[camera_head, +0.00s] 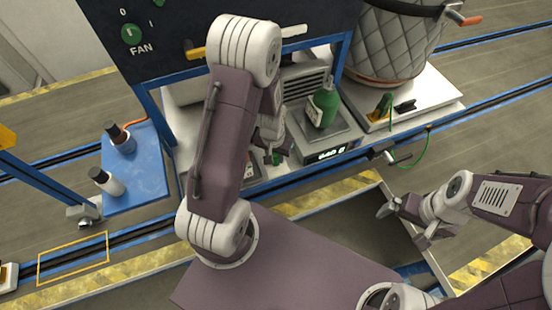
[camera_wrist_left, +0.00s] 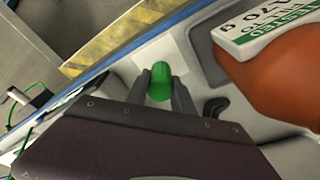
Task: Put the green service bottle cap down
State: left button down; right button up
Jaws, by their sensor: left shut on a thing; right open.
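The green service bottle cap (camera_wrist_left: 159,80) is between the fingers of my left gripper (camera_wrist_left: 159,88), which is shut on it. In the head view my left gripper (camera_head: 274,152) hangs over the light bench top, with a bit of green showing at its tips. A pale square patch (camera_wrist_left: 180,48) lies just past the cap in the wrist view; I cannot tell whether the cap touches the surface. The green service bottle (camera_head: 323,104) stands upright on the scale (camera_head: 339,137), right of my left gripper. My right gripper (camera_head: 402,226) is open and empty at the right.
A quilted grey vessel (camera_head: 395,40) stands at the back right. A blue tray (camera_head: 150,172) at the left holds two small bottles. A blue edge (camera_wrist_left: 125,58) bounds the bench.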

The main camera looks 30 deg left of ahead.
pick_arm(q)
notch_tip(320, 180, down, 2)
jog(key=shift+f+b, duration=0.1)
jog(key=shift+b, duration=0.35)
jog(key=shift+w+f, duration=0.15)
jog(key=shift+f, duration=0.1)
jog(key=c, duration=1.1)
grip_release()
